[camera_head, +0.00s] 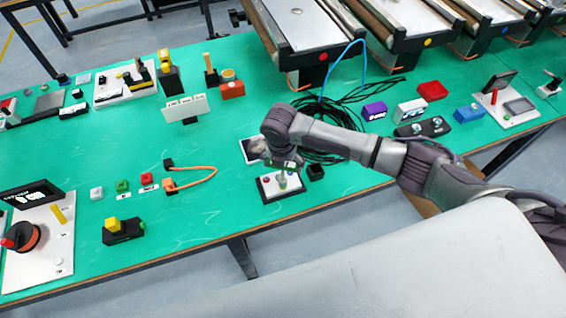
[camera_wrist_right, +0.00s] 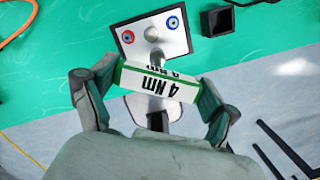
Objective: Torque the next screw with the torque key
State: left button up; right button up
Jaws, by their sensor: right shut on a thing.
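My right gripper (camera_head: 284,162) reaches down over a small white plate with dark edges (camera_head: 268,188) near the table's front edge. In the right wrist view, my right gripper (camera_wrist_right: 152,82) is shut on the torque key (camera_wrist_right: 158,84), a white block with green rims marked "4 Nm". The plate (camera_wrist_right: 183,42) shows beyond the key, with a red-ringed screw (camera_wrist_right: 128,37) and a blue-ringed screw (camera_wrist_right: 172,23). My left gripper is not in view.
A small black open box (camera_head: 316,172) stands right beside the plate. A coil of black cable (camera_head: 325,130) lies behind. An orange cable loop (camera_head: 195,178) lies to the left. Blocks (camera_head: 410,111) stand to the right, and conveyors (camera_head: 310,35) at the back.

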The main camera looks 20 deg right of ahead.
jog(key=shift+f+b, duration=0.35)
jog(key=shift+f, duration=0.3)
jog(key=shift+a+r+m+p, duration=0.1)
jog(key=shift+r+m+p, duration=0.1)
jog(key=shift+m+p, duration=0.5)
jog(key=shift+f+m+b, duration=0.2)
jog(key=shift+m+b, duration=0.1)
jog(key=shift+m, duration=0.5)
jog(key=m, duration=0.3)
jog(key=shift+m+g, duration=0.3)
jog(key=shift+m, duration=0.1)
jog(key=m, duration=0.4)
jog(key=shift+g+h, duration=0.3)
jog(key=m, duration=0.5)
jog(key=shift+s+m+g, duration=0.1)
jog(key=shift+m+g, duration=0.2)
jog(key=shift+m, duration=0.1)
jog(key=m, duration=0.6)
jog(key=shift+g, duration=0.3)
jog(key=shift+r, duration=0.1)
